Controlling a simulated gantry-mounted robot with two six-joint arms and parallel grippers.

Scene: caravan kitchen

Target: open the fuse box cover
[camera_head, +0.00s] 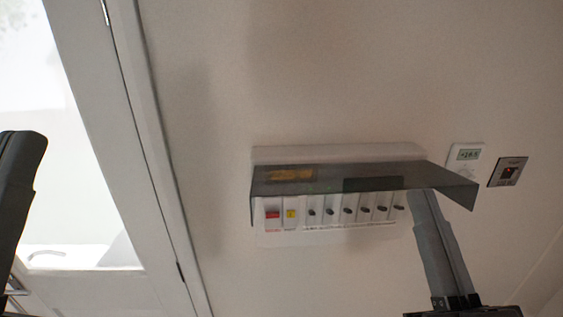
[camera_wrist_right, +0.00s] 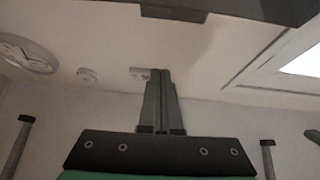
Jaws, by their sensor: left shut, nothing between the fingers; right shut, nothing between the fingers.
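The fuse box (camera_head: 330,226) is a white wall unit with a red switch, a yellow button and several dark switches in a row. Its smoky see-through cover (camera_head: 345,178) is swung up and sticks out from the top of the box, leaving the switches exposed below. My right gripper (camera_head: 425,205) is shut and empty, with its grey fingers pointing up below the cover's right end; I cannot tell whether they touch it. The right wrist view shows the two fingers (camera_wrist_right: 161,80) pressed together. A dark panel, probably the cover, crosses the top of that view.
A white thermostat (camera_head: 465,157) and a dark wall socket (camera_head: 507,171) are right of the box. A white-framed door or window (camera_head: 115,130) is at left. The wall above the box is clear.

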